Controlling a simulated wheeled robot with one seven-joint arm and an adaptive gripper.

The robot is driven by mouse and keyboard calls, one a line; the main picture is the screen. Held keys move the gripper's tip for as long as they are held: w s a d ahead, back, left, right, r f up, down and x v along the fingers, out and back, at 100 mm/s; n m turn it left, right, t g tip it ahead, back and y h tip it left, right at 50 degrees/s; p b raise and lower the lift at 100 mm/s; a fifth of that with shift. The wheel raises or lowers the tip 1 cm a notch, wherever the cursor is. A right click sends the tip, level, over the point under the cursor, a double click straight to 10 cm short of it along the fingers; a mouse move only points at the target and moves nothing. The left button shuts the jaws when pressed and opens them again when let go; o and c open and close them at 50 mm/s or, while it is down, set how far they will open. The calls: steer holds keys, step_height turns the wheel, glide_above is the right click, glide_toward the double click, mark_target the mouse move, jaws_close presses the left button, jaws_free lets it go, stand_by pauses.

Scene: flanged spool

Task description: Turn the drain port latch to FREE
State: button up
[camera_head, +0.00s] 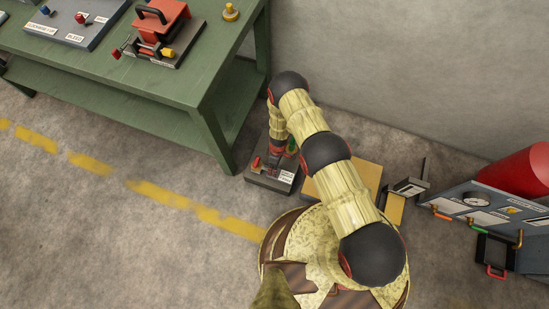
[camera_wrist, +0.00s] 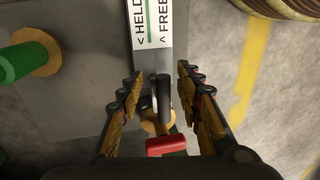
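The drain port latch shows in the wrist view as a dark upright pin (camera_wrist: 163,92), a brass disc (camera_wrist: 157,122) and a red grip (camera_wrist: 166,145). A white label (camera_wrist: 152,22) beyond it reads HELD and FREE, with a green line between the words. My gripper (camera_wrist: 162,76) is open, with one finger on each side of the latch and visible gaps to the pin. In the head view the latch's dark base plate (camera_head: 262,183) sits on the floor beside the green bench, with my gripper over it. The latch's exact setting is unclear.
A green post with a brass flange (camera_wrist: 30,60) stands left of the latch in the wrist view. A tan board (camera_head: 362,173) and a grey panel (camera_head: 480,208) lie to the right. Floor at left is clear.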

steer(key=shift+c, duration=1.2)
steer(key=c, duration=0.6)
jaws_close()
steer(key=shift+w, duration=0.2)
